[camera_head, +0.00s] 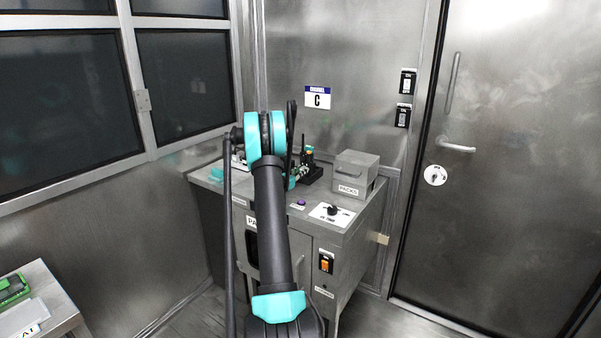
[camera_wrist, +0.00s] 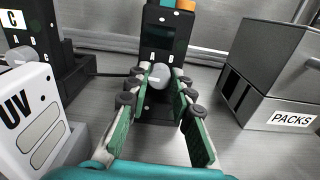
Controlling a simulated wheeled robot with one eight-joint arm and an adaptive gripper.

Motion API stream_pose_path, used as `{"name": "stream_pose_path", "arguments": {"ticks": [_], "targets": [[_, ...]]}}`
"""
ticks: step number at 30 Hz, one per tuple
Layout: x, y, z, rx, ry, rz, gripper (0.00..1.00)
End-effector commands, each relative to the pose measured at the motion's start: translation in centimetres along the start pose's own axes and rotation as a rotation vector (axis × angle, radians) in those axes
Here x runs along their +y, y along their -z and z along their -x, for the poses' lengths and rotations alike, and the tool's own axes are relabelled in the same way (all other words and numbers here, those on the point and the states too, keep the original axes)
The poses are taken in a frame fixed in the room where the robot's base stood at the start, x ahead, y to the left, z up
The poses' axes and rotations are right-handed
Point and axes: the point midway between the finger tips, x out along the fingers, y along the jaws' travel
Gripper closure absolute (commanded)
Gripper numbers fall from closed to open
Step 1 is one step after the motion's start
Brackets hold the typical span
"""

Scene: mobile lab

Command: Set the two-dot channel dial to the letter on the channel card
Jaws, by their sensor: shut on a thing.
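The channel card (camera_head: 317,97) is on the back wall in the head view, with a blue heading and the letter C. In the wrist view, a black device (camera_wrist: 165,40) with a dark screen stands straight ahead. A grey round dial knob (camera_wrist: 159,74) with a light pointer mark is on its front. My gripper (camera_wrist: 160,80) is shut on this knob, with a green finger on each side. In the head view my arm hides much of the device.
Left of my gripper are another dark unit with a grey knob (camera_wrist: 19,55) and a white UV box (camera_wrist: 35,120). The grey PACKS box (camera_wrist: 272,80) stands at the right. The steel cabinet (camera_head: 345,235) carries a white panel with a black knob (camera_head: 332,210).

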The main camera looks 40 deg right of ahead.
Motion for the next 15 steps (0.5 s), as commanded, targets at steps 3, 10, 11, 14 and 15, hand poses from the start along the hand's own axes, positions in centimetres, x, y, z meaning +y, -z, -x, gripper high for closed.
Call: {"name": "stream_pose_path", "arguments": {"ticks": [3,10,11,14,15], "targets": [[0.0,0.01,0.02,0.0,0.0,-0.064,1.0],[-0.05,0.02,0.02,0.0,-0.001,-0.256,1.0],[-0.06,0.02,0.02,0.0,-0.001,-0.285,1.0],[-0.08,0.03,0.02,0.0,-0.001,-0.38,1.0],[-0.09,0.03,0.02,0.0,-0.001,-0.418,1.0]]}}
